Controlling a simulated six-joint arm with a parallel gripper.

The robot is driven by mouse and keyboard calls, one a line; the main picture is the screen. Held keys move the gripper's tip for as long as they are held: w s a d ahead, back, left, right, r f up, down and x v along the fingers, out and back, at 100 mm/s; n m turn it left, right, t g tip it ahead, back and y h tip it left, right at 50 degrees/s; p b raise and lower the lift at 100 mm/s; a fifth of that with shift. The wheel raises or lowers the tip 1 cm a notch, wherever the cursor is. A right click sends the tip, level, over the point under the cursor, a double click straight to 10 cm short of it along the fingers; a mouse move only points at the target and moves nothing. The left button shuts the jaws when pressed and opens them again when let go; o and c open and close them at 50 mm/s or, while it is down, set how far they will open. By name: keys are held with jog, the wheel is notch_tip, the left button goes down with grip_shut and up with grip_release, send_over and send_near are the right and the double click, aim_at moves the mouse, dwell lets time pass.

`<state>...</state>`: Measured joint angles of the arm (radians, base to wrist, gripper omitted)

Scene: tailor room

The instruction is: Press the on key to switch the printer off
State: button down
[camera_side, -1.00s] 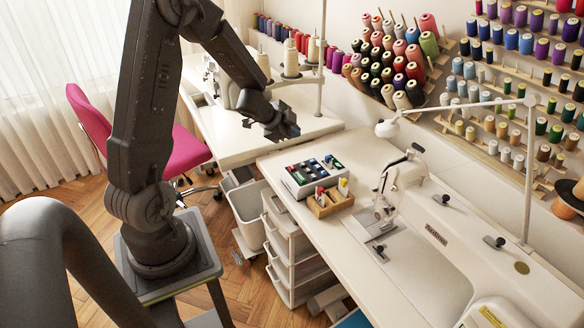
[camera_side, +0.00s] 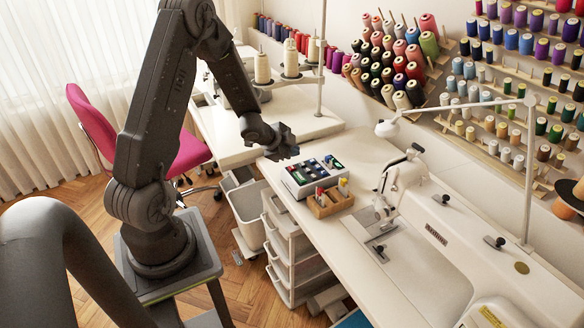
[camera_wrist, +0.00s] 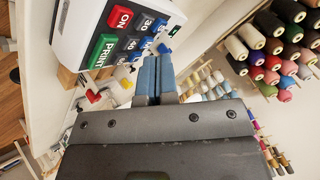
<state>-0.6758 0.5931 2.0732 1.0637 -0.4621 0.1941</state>
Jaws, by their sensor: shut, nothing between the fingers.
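The printer (camera_side: 302,189) is a white box with a dark key panel, lying on the white table. In the wrist view, the printer (camera_wrist: 67,25) fills the upper left. Its red ON key (camera_wrist: 120,18) is beside a green PRINT key (camera_wrist: 101,51) and several blue and grey keys. A small green patch (camera_wrist: 175,30) shows near the panel's edge. My gripper (camera_side: 288,151) is just beyond the printer's far left edge in the side view, apparently above the table. In the wrist view, its blue fingertips (camera_wrist: 156,62) are together and empty, to the right of the ON key.
A wooden box (camera_side: 331,203) with small coloured items stands right in front of the printer. A white sewing machine (camera_side: 450,235) occupies the right of the table. Thread racks (camera_side: 400,65) line the wall. Bare tabletop (camera_side: 350,150) lies behind the printer.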

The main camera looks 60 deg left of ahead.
jog(key=shift+f, duration=1.3)
jog(key=shift+f, duration=0.1)
dwell(1.0)
jog(key=shift+f, duration=0.3)
jog(key=shift+f, duration=0.45)
dwell(0.6)
jog(key=shift+r, duration=0.85)
jog(key=shift+r, duration=2.55)
